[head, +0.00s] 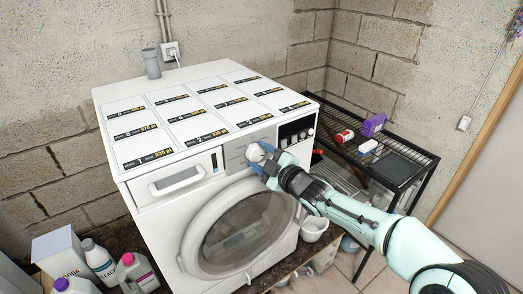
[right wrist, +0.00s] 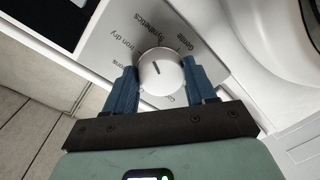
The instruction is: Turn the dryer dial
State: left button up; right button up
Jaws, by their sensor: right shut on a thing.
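The white dryer (head: 150,160) stands against the block wall, with its round door (head: 240,235) closed. Its round white dial (head: 255,152) is on the front panel, left of the dark display. In the right wrist view the dial (right wrist: 160,72) shows a dark pointer line, with printed labels such as "Synthetics" and "Iron dry" around it. My right gripper (head: 264,160) is at the dial. Its two blue fingers (right wrist: 158,82) are on either side of the dial, shut on it. My left gripper is in neither view.
A black wire rack (head: 405,165) at the right holds a purple box (head: 373,125) and a red can (head: 344,136). Detergent bottles (head: 98,260) and a white box (head: 58,250) stand at the lower left. A grey cup (head: 151,64) is on the dryer's back edge. A white bowl (head: 314,229) is below my right arm.

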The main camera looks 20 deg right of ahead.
jog(key=m+p, duration=0.1)
jog(key=m, duration=0.1)
jog(key=shift+m, duration=0.3)
jog(key=m+p, duration=0.1)
jog(key=m, duration=0.2)
jog(key=shift+y, duration=0.4)
jog(key=m, duration=0.3)
jog(key=shift+a+f+m+p, duration=0.1)
jog(key=shift+f+m+p, duration=0.05)
jog(key=shift+m+p, duration=0.2)
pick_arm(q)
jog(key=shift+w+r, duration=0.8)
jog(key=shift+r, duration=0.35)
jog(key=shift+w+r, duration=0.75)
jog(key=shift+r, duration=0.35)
pick_arm(e)
jog(key=shift+m, duration=1.35)
jog(key=o, duration=1)
jog(key=shift+o, duration=0.2)
jog(key=shift+s, duration=0.1)
